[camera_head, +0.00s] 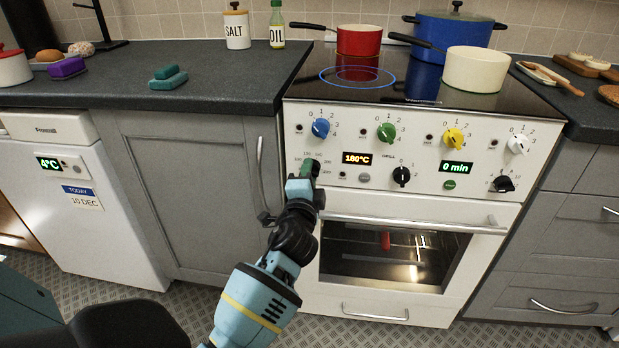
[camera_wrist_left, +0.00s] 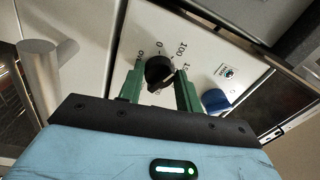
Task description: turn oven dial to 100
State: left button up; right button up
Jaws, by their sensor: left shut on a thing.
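The white oven (camera_head: 330,200) stands in the middle of the head view. Its black oven dial (camera_wrist_left: 160,70) shows in the left wrist view between the two green fingers, with a scale around it where 0 and 100 are readable. My left gripper (camera_head: 310,168) is at the left of the control panel, shut on this dial, and hides it in the head view. The fingers also show in the left wrist view (camera_wrist_left: 158,90). The orange display (camera_head: 357,158) reads 180°C. My right gripper is not in view.
Blue (camera_head: 320,128), green (camera_head: 386,132), yellow (camera_head: 453,138) and white (camera_head: 518,144) hob knobs sit above. A black knob (camera_head: 401,176) is to the right. The oven door handle (camera_head: 420,223) juts out below. Pots stand on the hob.

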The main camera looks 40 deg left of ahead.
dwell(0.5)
pick_arm(q)
jog(key=o, duration=1)
jog(key=shift+s+d, duration=0.2)
jog(key=shift+s, duration=0.1)
jog(key=v, duration=0.7)
jog(key=shift+p, duration=0.3)
